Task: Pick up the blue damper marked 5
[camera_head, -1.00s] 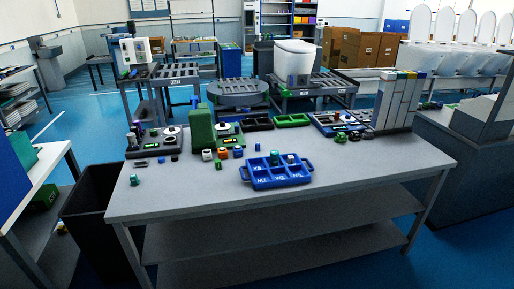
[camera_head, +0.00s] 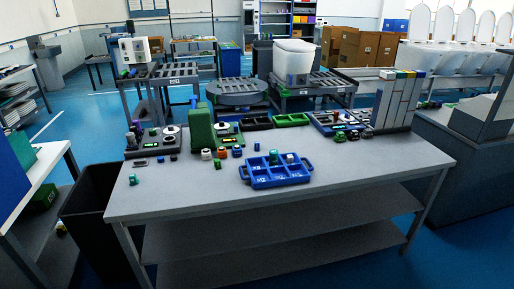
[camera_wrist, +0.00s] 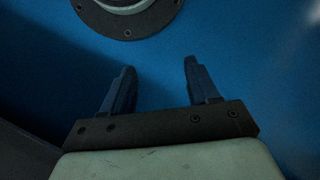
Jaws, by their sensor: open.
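My gripper (camera_wrist: 160,78) shows only in the wrist view. Its two dark fingers are apart with nothing between them, and blue floor lies behind them. The arm is not in the head view, so the gripper is away from the table items. Several small dampers or knobs lie on the grey workbench (camera_head: 290,210) in the head view. A small blue piece (camera_head: 257,147) stands behind the blue tray, and another blue piece (camera_head: 237,152) is left of it. The markings are too small to read, so I cannot tell which is marked 5.
The blue compartment tray (camera_head: 278,182) holds a teal piece (camera_head: 273,156) and a pale-topped piece. A teal piece (camera_head: 133,179) lies alone at left. A green fixture (camera_head: 200,130) and grey upright blocks (camera_head: 397,105) stand at the back. The bench's front is clear.

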